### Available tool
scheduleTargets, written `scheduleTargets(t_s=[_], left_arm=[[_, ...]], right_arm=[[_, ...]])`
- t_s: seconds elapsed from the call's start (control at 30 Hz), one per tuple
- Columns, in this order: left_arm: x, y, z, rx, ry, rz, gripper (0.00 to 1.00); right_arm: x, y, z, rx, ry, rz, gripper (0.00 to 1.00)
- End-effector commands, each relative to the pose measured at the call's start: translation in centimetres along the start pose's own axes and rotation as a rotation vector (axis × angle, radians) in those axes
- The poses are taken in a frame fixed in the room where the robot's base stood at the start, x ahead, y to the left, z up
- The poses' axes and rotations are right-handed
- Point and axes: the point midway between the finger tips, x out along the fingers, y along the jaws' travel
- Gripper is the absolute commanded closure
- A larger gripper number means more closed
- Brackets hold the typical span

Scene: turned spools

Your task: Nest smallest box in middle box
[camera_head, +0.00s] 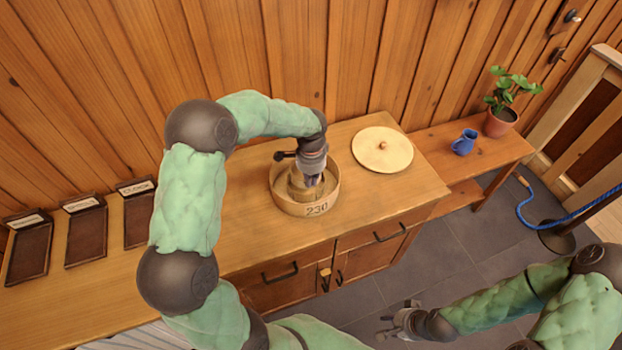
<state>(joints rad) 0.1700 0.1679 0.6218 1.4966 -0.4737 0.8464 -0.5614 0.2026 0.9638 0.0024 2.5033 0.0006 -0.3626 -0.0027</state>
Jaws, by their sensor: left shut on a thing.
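A round, open wooden box (317,209) marked "230" stands on the wooden cabinet top. A smaller round wooden box (299,194) is inside its rim, partly hidden by my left gripper (310,183). My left gripper points down over the larger box and is shut on the smaller box. I cannot tell whether the smaller box touches the floor of the larger one. My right gripper (389,318) is low at the front right, over the floor in the picture, with its fingers apart and empty.
A round wooden lid with a knob (383,149) lies right of the boxes. Dark labelled trays (84,232) lie at the left. A lower bench (479,163) holds a blue jug (464,142) and a potted plant (500,119).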

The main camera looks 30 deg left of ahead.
Motion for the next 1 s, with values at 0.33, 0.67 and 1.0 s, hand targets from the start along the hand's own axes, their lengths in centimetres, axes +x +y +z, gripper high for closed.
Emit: scheduleTargets(t_s=[0.33, 0.67, 1.0], left_arm=[[0.3, 0.0, 0.0, 0.0, 0.0, 0.0, 1.0], [1.2, 0.0, 0.0, 0.0, 0.0, 0.0, 1.0], [1.4, 0.0, 0.0, 0.0, 0.0, 0.0, 1.0]], right_arm=[[0.2, 0.1, 0.0, 0.0, 0.0, 0.0, 0.69], [0.6, 0.2, 0.0, 0.0, 0.0, 0.0, 0.69], [0.7, 0.2, 0.0, 0.0, 0.0, 0.0, 0.69]])
